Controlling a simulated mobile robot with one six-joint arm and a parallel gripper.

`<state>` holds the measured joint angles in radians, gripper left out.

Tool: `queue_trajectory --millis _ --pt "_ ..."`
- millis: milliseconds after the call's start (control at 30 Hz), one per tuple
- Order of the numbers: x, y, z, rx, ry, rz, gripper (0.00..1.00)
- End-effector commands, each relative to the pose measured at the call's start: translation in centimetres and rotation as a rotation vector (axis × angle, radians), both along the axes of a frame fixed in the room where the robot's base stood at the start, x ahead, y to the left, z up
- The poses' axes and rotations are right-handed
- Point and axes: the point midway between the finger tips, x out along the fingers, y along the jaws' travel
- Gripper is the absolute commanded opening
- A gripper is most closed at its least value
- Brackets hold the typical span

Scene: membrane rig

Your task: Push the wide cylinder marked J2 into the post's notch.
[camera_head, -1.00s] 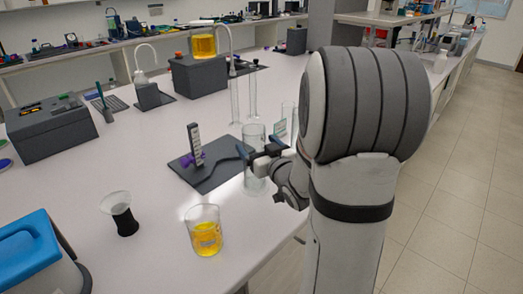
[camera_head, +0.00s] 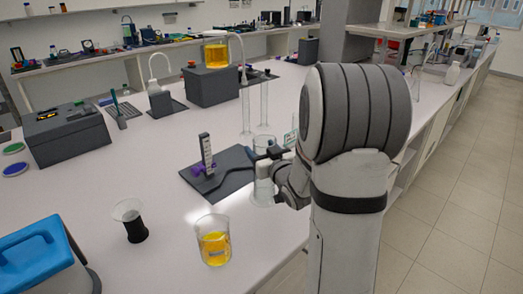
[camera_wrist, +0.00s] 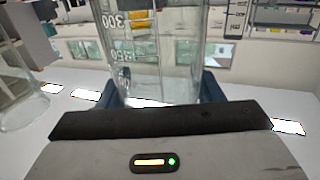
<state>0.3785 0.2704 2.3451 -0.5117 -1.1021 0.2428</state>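The wide cylinder (camera_head: 263,190) is clear glass and stands upright at the front right of the post's dark base plate. Its J2 mark is not legible. In the wrist view the cylinder (camera_wrist: 160,60) shows printed graduations and fills the space between my blue fingers. My gripper (camera_head: 268,158) appears shut on it, with a finger against each side; it also shows in the wrist view (camera_wrist: 160,95). The post (camera_head: 206,148) is dark with a pale scale and a purple part low down. It stands left of the cylinder, apart from it. The notch is not clearly visible.
Two tall narrow cylinders (camera_head: 246,112) stand behind the plate. A beaker of yellow liquid (camera_head: 214,245) and a dark-based funnel-like cup (camera_head: 131,222) stand in front. A blue-lidded box (camera_head: 38,255) is at the lower left. Another glass vessel (camera_wrist: 25,90) is left in the wrist view.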

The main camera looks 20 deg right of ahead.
Motion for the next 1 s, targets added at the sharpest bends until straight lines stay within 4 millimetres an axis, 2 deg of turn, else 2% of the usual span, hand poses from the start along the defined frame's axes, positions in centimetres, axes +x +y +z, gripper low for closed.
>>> queue_trajectory --millis 67,367,567,1000 --pt "0.0 0.0 0.0 0.000 0.000 0.000 0.53" --pt "0.0 0.0 0.0 0.000 0.000 0.001 0.29" --pt "0.4 0.2 -0.1 -0.001 0.000 0.002 0.28" --pt "2.9 1.3 -0.1 0.000 0.000 0.003 0.28"
